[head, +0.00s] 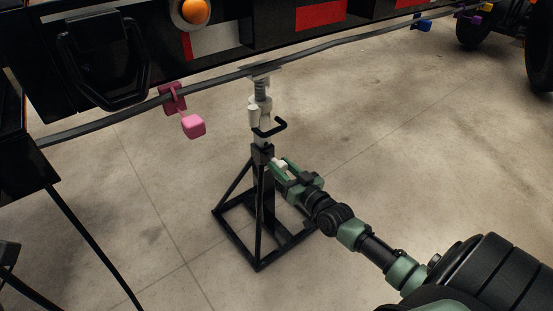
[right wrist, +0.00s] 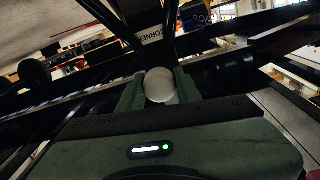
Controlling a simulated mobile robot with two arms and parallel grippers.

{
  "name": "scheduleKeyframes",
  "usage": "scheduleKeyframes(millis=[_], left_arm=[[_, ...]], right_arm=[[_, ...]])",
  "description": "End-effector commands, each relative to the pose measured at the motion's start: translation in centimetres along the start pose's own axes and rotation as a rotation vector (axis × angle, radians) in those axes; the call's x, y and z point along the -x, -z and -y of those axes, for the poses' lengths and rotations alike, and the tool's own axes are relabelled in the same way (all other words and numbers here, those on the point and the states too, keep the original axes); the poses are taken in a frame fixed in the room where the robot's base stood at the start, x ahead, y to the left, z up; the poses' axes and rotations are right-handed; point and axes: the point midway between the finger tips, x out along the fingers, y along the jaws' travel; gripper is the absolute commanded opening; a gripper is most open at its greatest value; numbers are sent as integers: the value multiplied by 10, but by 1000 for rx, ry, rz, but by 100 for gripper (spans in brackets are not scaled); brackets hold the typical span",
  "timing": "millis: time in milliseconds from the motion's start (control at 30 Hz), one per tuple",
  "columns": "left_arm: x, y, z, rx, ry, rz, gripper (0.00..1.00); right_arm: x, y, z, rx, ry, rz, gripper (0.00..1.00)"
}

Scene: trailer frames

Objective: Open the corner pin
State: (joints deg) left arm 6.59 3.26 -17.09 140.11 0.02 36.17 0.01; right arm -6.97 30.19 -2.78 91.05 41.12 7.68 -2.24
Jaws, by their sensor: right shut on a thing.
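My right gripper (head: 283,170) reaches in from the lower right to the upper part of a black stand (head: 262,200). Its green fingers are shut on a pale rounded knob, seen between the fingertips in the right wrist view (right wrist: 160,86). I take this knob to be the corner pin; a label with the letters "CORNER" (right wrist: 151,35) is just beyond it. The pin's shaft is hidden behind the knob. My left gripper is not in view.
A white screw post (head: 260,100) with a dark hook (head: 271,129) rises from the stand to the trailer frame's lower edge. A dark bar (head: 350,40) with pink blocks (head: 193,126) crosses above. The concrete floor (head: 150,240) around the stand is mostly clear.

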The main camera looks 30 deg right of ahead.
Motion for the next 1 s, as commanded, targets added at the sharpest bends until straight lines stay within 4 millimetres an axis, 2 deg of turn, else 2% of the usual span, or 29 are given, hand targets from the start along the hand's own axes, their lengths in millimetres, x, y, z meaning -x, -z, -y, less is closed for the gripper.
scheduleKeyframes(millis=[133,400,433,500,833,933,1000], left_arm=[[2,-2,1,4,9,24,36],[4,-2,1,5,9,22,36],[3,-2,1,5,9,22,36],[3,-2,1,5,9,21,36],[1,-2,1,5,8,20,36],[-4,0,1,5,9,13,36],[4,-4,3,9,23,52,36]], right_arm=[[13,2,-1,0,0,3,0],[14,1,-1,1,1,1,0],[13,1,-1,1,1,1,39],[13,1,-1,1,1,1,55],[15,1,0,0,1,2,55],[24,2,0,1,0,5,55],[36,3,0,2,0,5,55]])
